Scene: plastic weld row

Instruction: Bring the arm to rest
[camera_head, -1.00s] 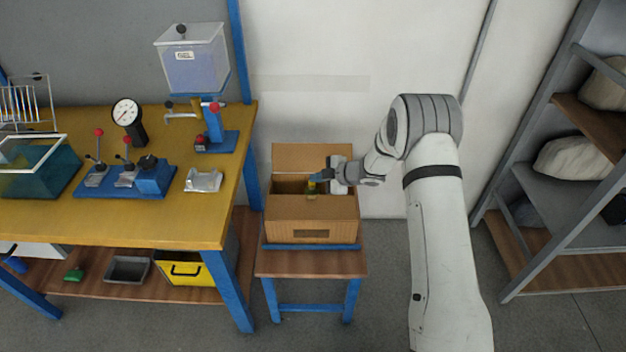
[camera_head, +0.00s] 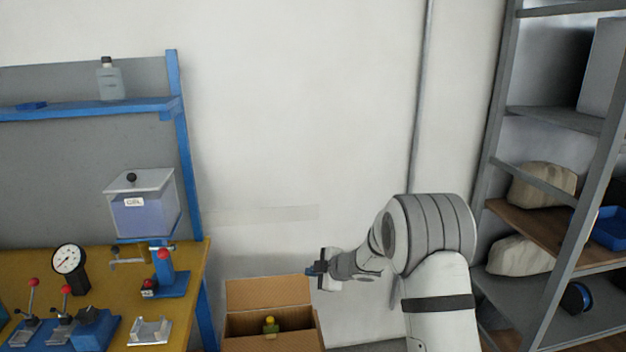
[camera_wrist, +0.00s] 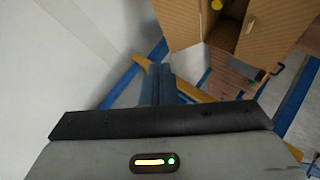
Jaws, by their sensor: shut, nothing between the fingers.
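My gripper (camera_head: 314,269) is raised above and to the right of the open cardboard box, apart from it, with its fingers pointing left. In the wrist view its blue fingers (camera_wrist: 162,84) are together, with nothing between them. My white and grey arm reaches in from the lower right. The cardboard box (camera_head: 275,343) stands open, and a small yellow and green object (camera_head: 270,325) is inside it. The box also shows at the top right of the wrist view (camera_wrist: 272,38).
The yellow workbench (camera_head: 190,290) at left holds a gauge (camera_head: 70,260), lever fixtures and a clear tank (camera_head: 143,212). A grey shelf rack (camera_head: 556,120) with sacks and a blue bin stands at right. Bare white wall lies behind my arm.

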